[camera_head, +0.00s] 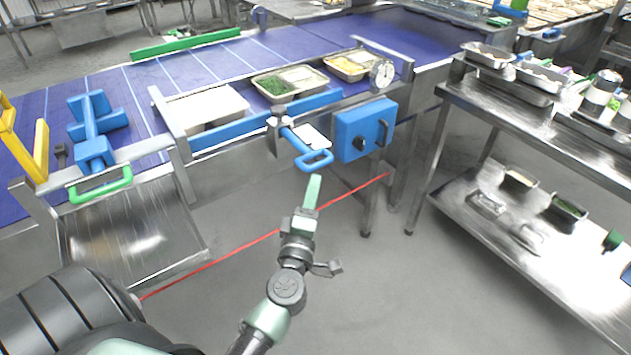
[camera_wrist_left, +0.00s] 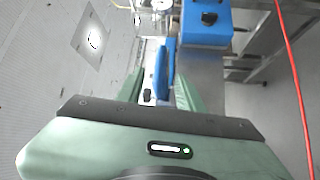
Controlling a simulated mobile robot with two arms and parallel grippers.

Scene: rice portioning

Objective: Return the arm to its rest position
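My left gripper (camera_head: 311,190) is in the middle of the head view, at the end of my arm, which rises from the bottom edge. Its light green fingers point up toward the conveyor. In the left wrist view the two green fingers (camera_wrist_left: 158,92) stand apart with a gap between them, so it is open. A blue looped handle (camera_head: 316,161) at the conveyor's front edge is just beyond the fingertips in the head view. A blue part also shows in the gap in the wrist view (camera_wrist_left: 160,72); I see no grip on it. My right gripper is not in view.
The blue conveyor (camera_head: 265,47) runs across the back, with a food tray (camera_head: 262,79) on its near side. A blue box (camera_head: 364,130) hangs at its front. A steel shelf table (camera_head: 480,100) stands at right. The grey floor (camera_head: 400,290) at lower right is open.

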